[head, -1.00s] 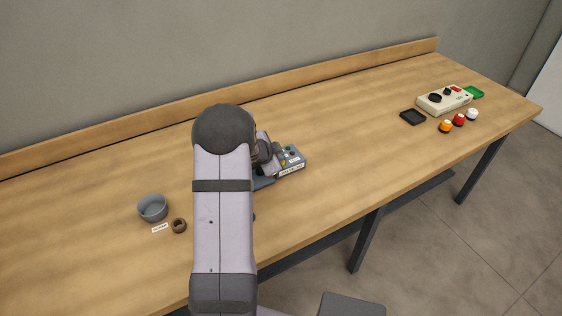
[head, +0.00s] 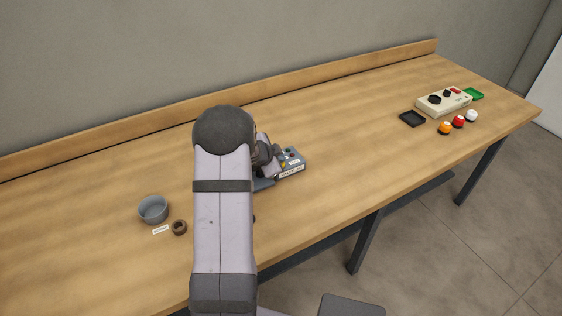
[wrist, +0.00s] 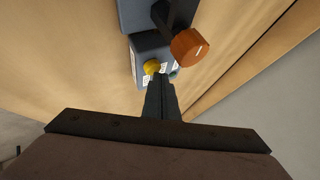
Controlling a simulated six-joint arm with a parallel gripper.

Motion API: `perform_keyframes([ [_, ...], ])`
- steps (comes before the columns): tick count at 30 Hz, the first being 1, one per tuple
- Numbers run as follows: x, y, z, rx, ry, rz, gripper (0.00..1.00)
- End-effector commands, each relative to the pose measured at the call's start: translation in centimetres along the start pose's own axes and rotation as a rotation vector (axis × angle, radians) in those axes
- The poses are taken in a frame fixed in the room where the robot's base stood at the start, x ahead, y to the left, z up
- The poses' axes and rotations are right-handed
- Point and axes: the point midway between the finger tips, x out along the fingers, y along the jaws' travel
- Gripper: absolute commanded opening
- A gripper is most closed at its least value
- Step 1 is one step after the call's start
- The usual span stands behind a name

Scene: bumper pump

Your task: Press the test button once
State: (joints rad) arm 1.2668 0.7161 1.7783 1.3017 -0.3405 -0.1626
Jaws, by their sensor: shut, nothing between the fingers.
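A grey-blue control box (head: 292,171) with small buttons and a white label on its front sits mid-table, just right of my arm. In the wrist view the box (wrist: 140,45) shows a yellow button (wrist: 152,66) and a large orange knob (wrist: 190,48). A small teal part (wrist: 174,74) is partly hidden by the fingers. My gripper (wrist: 161,78) is shut and empty, with its fingertips close beside the yellow button. I cannot tell whether they touch anything. I cannot read which button is the test one. My arm hides part of the box in the head view.
A grey bowl (head: 153,209) and a brown ring (head: 179,227) lie left of my arm. A cream box (head: 443,101), a black tray (head: 412,118), a green tray (head: 474,93) and several coloured knobs stand far right. The table between is clear.

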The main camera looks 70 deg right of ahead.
Motion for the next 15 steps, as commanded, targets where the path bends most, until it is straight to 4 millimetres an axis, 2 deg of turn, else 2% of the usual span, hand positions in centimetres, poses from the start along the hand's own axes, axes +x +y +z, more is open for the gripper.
perform_keyframes([
  [6,-0.73,-0.54,-0.51,0.000,0.000,0.000,0.00],
  [15,-0.71,-0.57,-0.54,0.000,0.001,-0.001,0.00],
])
